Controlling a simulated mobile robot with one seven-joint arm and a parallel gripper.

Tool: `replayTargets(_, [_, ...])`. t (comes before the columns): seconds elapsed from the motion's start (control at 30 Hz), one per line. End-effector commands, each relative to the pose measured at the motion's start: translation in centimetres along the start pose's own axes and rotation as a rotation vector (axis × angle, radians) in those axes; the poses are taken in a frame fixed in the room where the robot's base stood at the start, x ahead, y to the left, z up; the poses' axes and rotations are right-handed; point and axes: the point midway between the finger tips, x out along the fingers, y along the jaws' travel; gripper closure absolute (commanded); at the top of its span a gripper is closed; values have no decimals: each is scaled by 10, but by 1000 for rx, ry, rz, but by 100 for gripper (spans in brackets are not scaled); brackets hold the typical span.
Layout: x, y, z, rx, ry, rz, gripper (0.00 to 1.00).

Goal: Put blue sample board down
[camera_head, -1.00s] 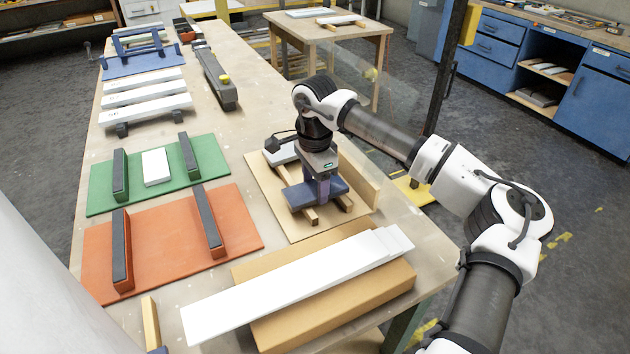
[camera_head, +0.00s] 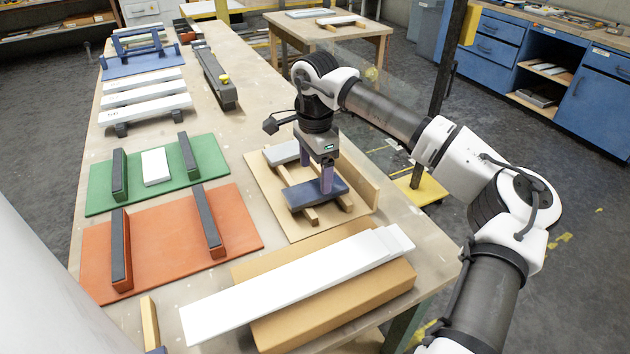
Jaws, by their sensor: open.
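The blue sample board (camera_head: 304,198) lies flat across two wooden strips (camera_head: 344,203) on a plywood base at the right side of the near bench. My gripper (camera_head: 317,176) points down just over the board's far side. Its purple-grey fingers are apart, and nothing shows held between them. The nearer finger overlaps the board in the picture, so I cannot tell whether it still touches it. A grey-white board (camera_head: 283,152) lies behind, on the far part of the same strips.
Stacked white boards (camera_head: 270,295) on a cardboard-coloured block lie in front. A green mat (camera_head: 210,160) and an orange mat (camera_head: 170,240), each with dark padded bars, lie to the left. An upright wooden edge (camera_head: 358,180) stands right of the plywood base.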

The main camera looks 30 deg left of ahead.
Motion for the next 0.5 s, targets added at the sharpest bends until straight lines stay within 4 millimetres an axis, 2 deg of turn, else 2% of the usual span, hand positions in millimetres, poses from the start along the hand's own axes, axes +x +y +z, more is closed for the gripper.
replayTargets(0.1, [-28, 0, 0, 0, 3, -2, 21])
replayTargets(0.3, [-64, -1, 0, 1, 2, -2, 21])
replayTargets(0.5, [-80, 0, 0, 1, 1, 0, 21])
